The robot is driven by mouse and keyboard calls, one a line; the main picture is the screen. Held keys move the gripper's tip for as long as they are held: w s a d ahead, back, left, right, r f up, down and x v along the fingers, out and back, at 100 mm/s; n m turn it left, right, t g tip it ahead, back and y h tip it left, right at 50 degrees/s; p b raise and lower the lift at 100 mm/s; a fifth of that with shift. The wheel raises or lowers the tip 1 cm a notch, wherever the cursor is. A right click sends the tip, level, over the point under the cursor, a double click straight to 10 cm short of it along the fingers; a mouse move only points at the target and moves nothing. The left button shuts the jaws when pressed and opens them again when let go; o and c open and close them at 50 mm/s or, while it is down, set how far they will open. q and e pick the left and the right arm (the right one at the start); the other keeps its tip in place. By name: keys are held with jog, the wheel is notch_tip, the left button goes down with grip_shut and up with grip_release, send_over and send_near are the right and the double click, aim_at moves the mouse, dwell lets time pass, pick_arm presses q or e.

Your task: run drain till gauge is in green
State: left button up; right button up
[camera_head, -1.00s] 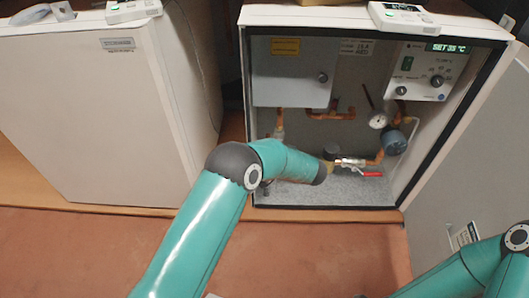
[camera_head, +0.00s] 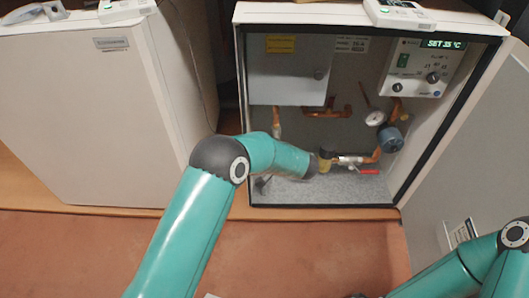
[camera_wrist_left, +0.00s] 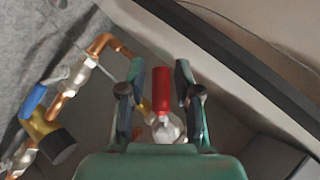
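The round gauge (camera_head: 375,118) is on the copper pipework inside the open cabinet, above a dark blue round part (camera_head: 390,139). Its needle and coloured zones are too small to read. A red valve lever (camera_head: 369,171) shows low in the cabinet in the head view. My left arm reaches into the cabinet and mostly hides its own gripper there. In the left wrist view, my left gripper (camera_wrist_left: 160,82) is open, with its fingers on either side of a red handle (camera_wrist_left: 161,88) on a metal valve body. I cannot tell whether this is the same lever. My right gripper is out of view.
A blue-handled valve (camera_wrist_left: 34,100) and a brass fitting with a black cap (camera_wrist_left: 57,146) are at the left in the wrist view. The cabinet door (camera_head: 470,160) stands open at the right. A control panel (camera_head: 419,68) is at the upper right inside. A closed cabinet (camera_head: 80,120) stands at the left.

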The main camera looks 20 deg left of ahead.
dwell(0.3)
pick_arm(q)
jog(key=v, duration=1.2)
dwell(6.5)
